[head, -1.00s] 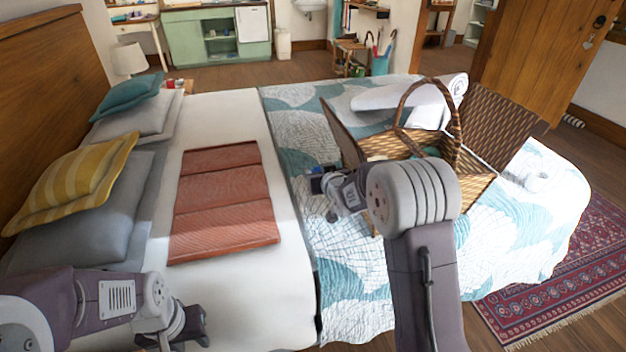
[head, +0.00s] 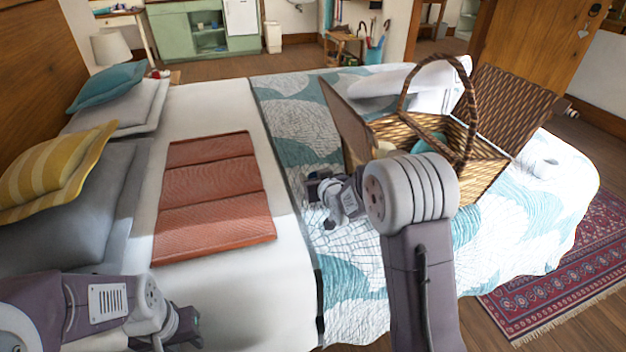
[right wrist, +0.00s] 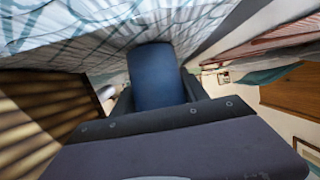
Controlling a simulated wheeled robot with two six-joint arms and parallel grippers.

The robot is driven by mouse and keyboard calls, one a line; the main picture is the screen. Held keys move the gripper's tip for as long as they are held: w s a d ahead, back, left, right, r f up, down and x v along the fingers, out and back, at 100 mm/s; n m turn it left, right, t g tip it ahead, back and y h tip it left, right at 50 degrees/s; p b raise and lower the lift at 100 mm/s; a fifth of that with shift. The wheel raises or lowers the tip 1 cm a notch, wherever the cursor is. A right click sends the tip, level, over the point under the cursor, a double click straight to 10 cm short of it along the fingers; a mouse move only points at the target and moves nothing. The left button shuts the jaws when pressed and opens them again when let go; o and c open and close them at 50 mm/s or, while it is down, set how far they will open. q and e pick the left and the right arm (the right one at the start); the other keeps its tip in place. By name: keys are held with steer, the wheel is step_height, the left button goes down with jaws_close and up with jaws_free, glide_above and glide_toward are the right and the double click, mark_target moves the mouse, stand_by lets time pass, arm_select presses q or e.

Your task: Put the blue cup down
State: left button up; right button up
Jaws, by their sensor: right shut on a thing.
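The blue cup (right wrist: 156,76) fills the middle of the right wrist view, between the fingers of my right gripper (right wrist: 157,95), which is shut on it. Its far end lies against the patterned quilt in that view; I cannot tell whether it touches. In the head view my right gripper (head: 318,190) is low over the quilt (head: 345,262), between the red mat and the wicker basket. The cup is mostly hidden there by the gripper. My left gripper (head: 183,328) is at the lower left, over the bed's near edge; its fingers are not clear.
An open wicker basket (head: 481,167) stands right of my right gripper, with things inside. A red folded mat (head: 213,200) lies to the left. The quilt in front of the gripper is bare.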

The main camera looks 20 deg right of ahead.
steer(key=shift+s+r, duration=0.1)
steer(key=shift+s, duration=0.3)
steer(key=o, duration=1.4)
steer(key=shift+f, duration=0.2)
arm_select(q)
steer(key=shift+s, duration=0.25)
arm_select(e)
steer(key=shift+r, duration=0.3)
steer(key=p+v, duration=0.3)
steer(key=v, duration=0.8)
steer(key=shift+d, duration=0.1)
steer(key=shift+s+r, duration=0.1)
steer(key=shift+s, duration=0.3)
arm_select(q)
step_height(320, 180, up, 4)
steer(key=shift+f, duration=0.2)
arm_select(e)
steer(key=shift+o, duration=0.4)
